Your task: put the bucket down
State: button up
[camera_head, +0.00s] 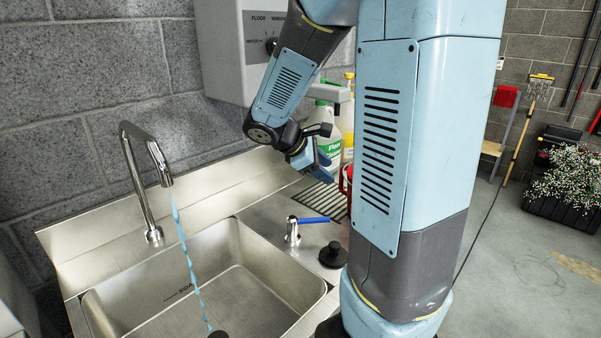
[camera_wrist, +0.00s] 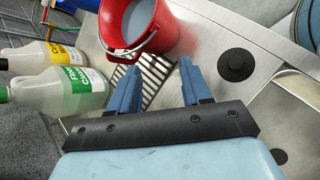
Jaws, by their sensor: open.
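The red bucket (camera_wrist: 158,42) stands at the top of the wrist view, on or beside the slotted drain grate, with pale liquid inside. In the head view only a sliver of the red bucket (camera_head: 343,182) shows, the rest hidden behind my arm. My gripper (camera_wrist: 158,78) is open, its two blue fingers spread over the grate with nothing between them. In the head view my gripper (camera_head: 322,160) hangs over the counter beside the grate (camera_head: 318,197). Whether a finger touches the handle I cannot tell.
A steel sink (camera_head: 235,285) lies left, with blue water running from the tap (camera_head: 145,180). A blue-lever valve (camera_head: 293,232) and a black stopper (camera_head: 333,255) are on the counter. Green-labelled (camera_wrist: 75,92) and yellow-labelled (camera_wrist: 42,57) bottles stand close by the grate.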

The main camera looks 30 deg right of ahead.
jog(key=s+a+r+m+t+y, duration=0.3)
jog(key=s+a+r+m+y, duration=0.1)
jog(key=s+a, duration=0.3)
jog(key=s+a+r+m+t+y, duration=0.2)
jog(key=s+a+r+m+y, duration=0.3)
jog(key=s+a+m, duration=0.2)
jog(key=shift+s+a+t, duration=0.25)
jog(key=shift+s+t, duration=0.15)
jog(key=shift+s, duration=0.15)
jog(key=shift+r, duration=0.1)
jog(key=shift+c, duration=0.3)
